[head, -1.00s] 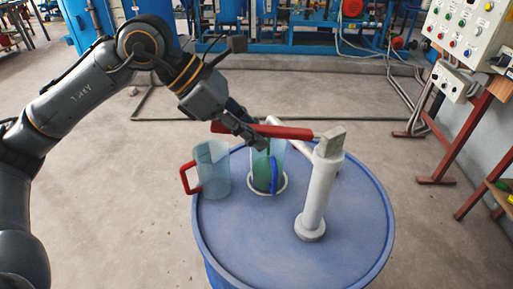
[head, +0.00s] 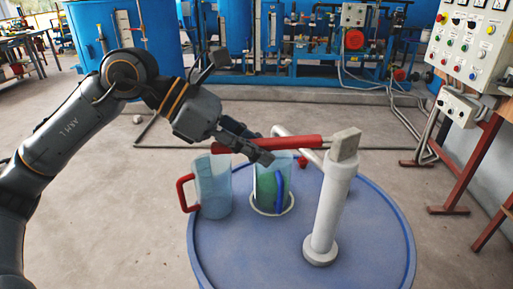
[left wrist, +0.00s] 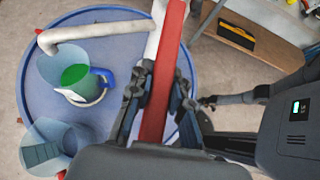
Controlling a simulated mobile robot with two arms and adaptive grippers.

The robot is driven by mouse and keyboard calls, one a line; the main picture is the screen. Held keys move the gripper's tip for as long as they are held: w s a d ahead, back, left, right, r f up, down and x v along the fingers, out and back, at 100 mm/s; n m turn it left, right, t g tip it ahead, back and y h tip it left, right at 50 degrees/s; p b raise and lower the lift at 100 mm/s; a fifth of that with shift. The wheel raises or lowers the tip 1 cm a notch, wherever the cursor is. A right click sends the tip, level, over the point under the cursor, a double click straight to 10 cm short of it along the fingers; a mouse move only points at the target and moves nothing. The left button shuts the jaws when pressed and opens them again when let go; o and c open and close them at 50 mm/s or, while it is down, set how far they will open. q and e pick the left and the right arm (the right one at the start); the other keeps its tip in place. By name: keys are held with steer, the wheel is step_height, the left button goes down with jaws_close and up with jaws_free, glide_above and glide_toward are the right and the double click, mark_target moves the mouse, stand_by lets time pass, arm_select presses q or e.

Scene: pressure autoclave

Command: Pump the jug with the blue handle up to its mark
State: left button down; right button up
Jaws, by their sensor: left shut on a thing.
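The jug with the blue handle (head: 266,188) stands upright in a pale ring on the blue drum top and holds green liquid. In the left wrist view the same jug (left wrist: 95,95) sits under the white spout (left wrist: 85,32). I cannot make out its mark. My left gripper (head: 262,157) is shut on the red pump lever (head: 300,142); in the left wrist view its fingers clasp the lever's (left wrist: 158,118) two sides. The lever joins the white pump column (head: 328,205). A dark arm, apparently my right, ends in a small blurred gripper (left wrist: 208,102).
A jug with a red handle (head: 213,190) stands left of the blue-handled jug, apparently empty. The blue drum top (head: 260,250) is clear in front. A control panel (head: 468,50) on a red stand is at the right.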

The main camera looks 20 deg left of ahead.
arm_select(q)
steer(key=c, duration=1.2)
jaws_free()
steer(key=v, duration=1.2)
